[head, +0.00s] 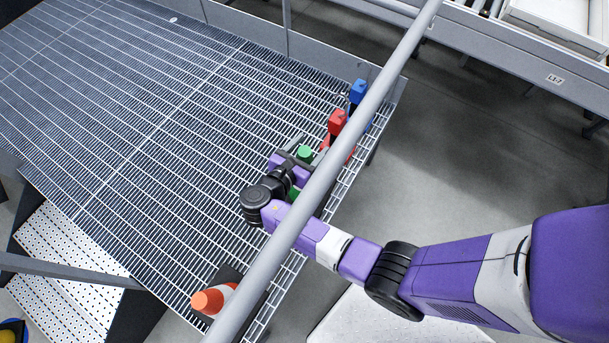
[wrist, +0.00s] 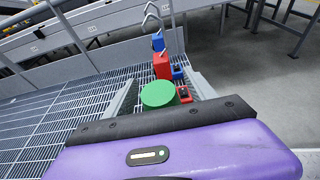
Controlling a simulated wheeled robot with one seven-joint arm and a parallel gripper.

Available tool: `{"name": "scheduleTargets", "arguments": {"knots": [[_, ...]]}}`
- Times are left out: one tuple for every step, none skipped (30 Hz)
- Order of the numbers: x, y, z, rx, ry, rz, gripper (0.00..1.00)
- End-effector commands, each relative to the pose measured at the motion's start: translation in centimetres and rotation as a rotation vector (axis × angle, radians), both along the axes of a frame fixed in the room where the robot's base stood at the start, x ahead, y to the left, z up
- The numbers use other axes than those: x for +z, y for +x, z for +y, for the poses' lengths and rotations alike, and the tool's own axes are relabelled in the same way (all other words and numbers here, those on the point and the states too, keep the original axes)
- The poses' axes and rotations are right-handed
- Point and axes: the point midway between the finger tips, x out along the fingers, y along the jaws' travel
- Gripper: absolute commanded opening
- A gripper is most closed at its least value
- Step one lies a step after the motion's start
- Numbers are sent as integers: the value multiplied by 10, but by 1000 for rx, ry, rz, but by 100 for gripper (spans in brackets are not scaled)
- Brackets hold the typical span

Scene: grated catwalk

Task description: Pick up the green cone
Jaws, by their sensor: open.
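The green cone shows in the head view as a small green top (head: 304,153) near the right edge of the grating, with another bit of green lower down beside my arm. In the wrist view its rounded green top (wrist: 158,94) lies between the two grey fingers. My gripper (head: 306,148) is open, with its fingers on either side of the green top; it also shows in the wrist view (wrist: 163,76). I cannot tell whether either finger touches it. The purple gripper body and the rail hide much of the cone's lower part.
A red object (head: 337,122) and a blue object (head: 357,91) stand in a row beyond the green one. A grey rail (head: 345,145) crosses above my arm. The grating (head: 150,130) to the left is clear.

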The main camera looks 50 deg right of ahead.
Motion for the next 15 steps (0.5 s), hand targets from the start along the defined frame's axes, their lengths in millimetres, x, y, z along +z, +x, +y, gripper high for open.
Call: {"name": "scheduleTargets", "arguments": {"knots": [[0,0,0,0,0,0,65],[0,0,0,0,0,0,65],[0,0,0,0,0,0,59],[0,0,0,0,0,0,53],[0,0,0,0,0,0,47],[0,0,0,0,0,0,39],[0,0,0,0,0,0,33],[0,0,0,0,0,0,28],[0,0,0,0,0,0,20],[0,0,0,0,0,0,14],[0,0,0,0,0,0,8],[0,0,1,0,0,0,0],[0,0,0,0,0,-1,0],[0,0,0,0,0,-1,0],[0,0,0,0,0,0,0]]}}
